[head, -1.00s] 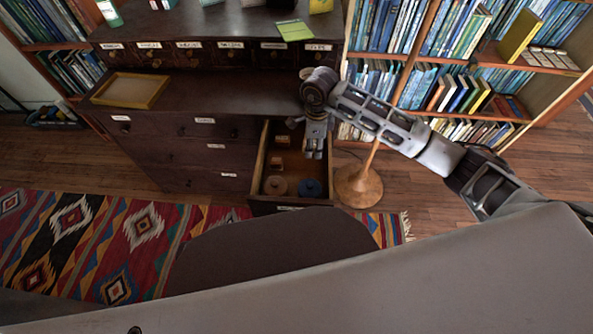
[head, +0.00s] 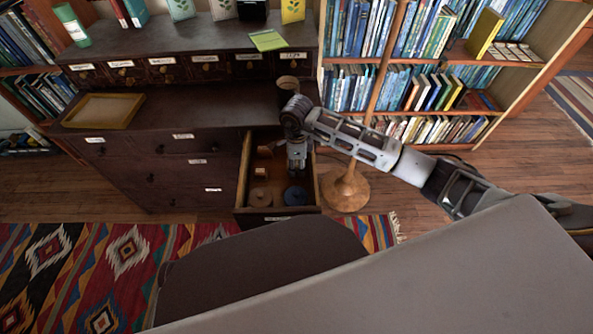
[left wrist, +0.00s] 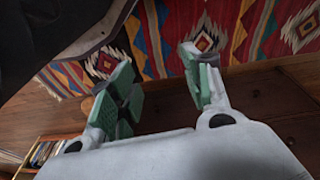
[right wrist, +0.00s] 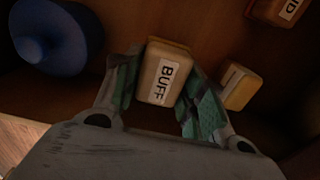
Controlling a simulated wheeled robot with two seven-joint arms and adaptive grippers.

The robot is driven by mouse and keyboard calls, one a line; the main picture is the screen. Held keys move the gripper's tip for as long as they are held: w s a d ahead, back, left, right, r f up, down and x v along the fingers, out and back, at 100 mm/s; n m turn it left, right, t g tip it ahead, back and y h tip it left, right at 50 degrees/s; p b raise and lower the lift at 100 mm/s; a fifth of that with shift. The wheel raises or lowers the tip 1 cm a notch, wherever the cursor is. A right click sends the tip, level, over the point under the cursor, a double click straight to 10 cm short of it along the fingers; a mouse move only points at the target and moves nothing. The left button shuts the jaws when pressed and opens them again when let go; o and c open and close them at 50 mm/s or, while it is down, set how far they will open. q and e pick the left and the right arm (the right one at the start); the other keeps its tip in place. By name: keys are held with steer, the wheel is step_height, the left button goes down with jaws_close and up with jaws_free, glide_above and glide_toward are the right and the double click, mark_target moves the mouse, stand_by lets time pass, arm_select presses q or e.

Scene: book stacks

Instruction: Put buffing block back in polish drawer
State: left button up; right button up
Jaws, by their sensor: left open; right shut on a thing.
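The polish drawer (head: 318,193) stands pulled out from the dark cabinet. My right gripper (head: 297,169) reaches down into it near its right side. In the right wrist view my right gripper (right wrist: 160,88) is shut on the buffing block (right wrist: 163,76), a tan block with a "BUFF" label. I cannot tell whether the block touches the drawer floor. In the head view the block is not clearly visible behind the fingers. My left gripper (left wrist: 157,78) is open and empty above the rug and wood floor, far from the drawer.
The drawer also holds a blue knobbed disc (head: 295,196), a brown disc (head: 260,196) and small tan blocks (head: 264,151). One tan block (right wrist: 241,86) lies close beside my right finger. A lamp-like wooden stand (head: 346,190) is right of the drawer. A yellow-rimmed tray (head: 103,110) lies on the cabinet.

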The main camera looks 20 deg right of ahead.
mark_target(297, 176)
steer(key=shift+f, duration=0.65)
steer(key=shift+f+b, duration=0.35)
steer(key=shift+f, duration=0.85)
arm_select(q)
steer(key=shift+s+d+r, duration=0.1)
steer(key=shift+d+r, duration=0.1)
steer(key=shift+r, duration=0.2)
steer(key=shift+s+f, duration=0.1)
steer(key=shift+f, duration=0.1)
arm_select(e)
steer(key=shift+f, duration=0.1)
steer(key=o, duration=0.6)
steer(key=shift+o, duration=2.2)
arm_select(q)
steer(key=shift+w+r, duration=0.5)
